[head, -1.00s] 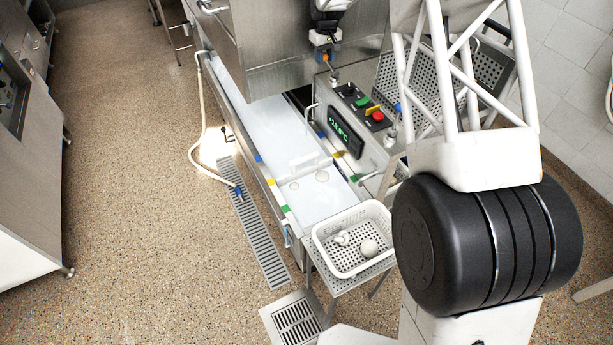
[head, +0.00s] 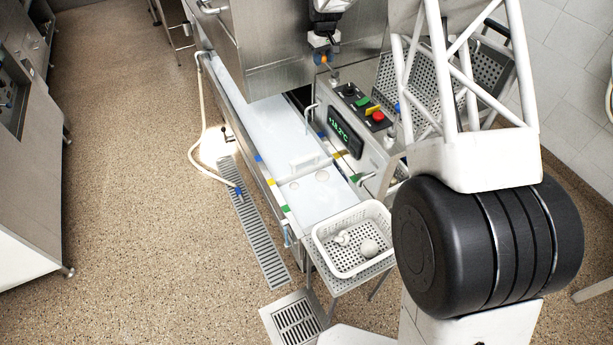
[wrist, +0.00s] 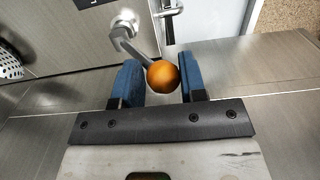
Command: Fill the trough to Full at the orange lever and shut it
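In the wrist view, the orange ball knob (wrist: 163,74) of the lever (wrist: 128,30) lies between the blue fingers of my gripper (wrist: 161,76). The fingers are apart and the knob nearly fills the gap. I cannot tell if they press on it. In the head view, my gripper (head: 325,38) is small, beside the steel housing, with a blue and orange spot just below it. The long trough (head: 262,135) has a pale, smooth inside with blue, yellow and green marks along its rims. The water level is hard to read.
A panel with a green-lit display (head: 341,131) and coloured buttons stands right of the trough. A white perforated basket (head: 349,270) holding pale items stands at the trough's near end. A hose (head: 195,110) hangs at the left.

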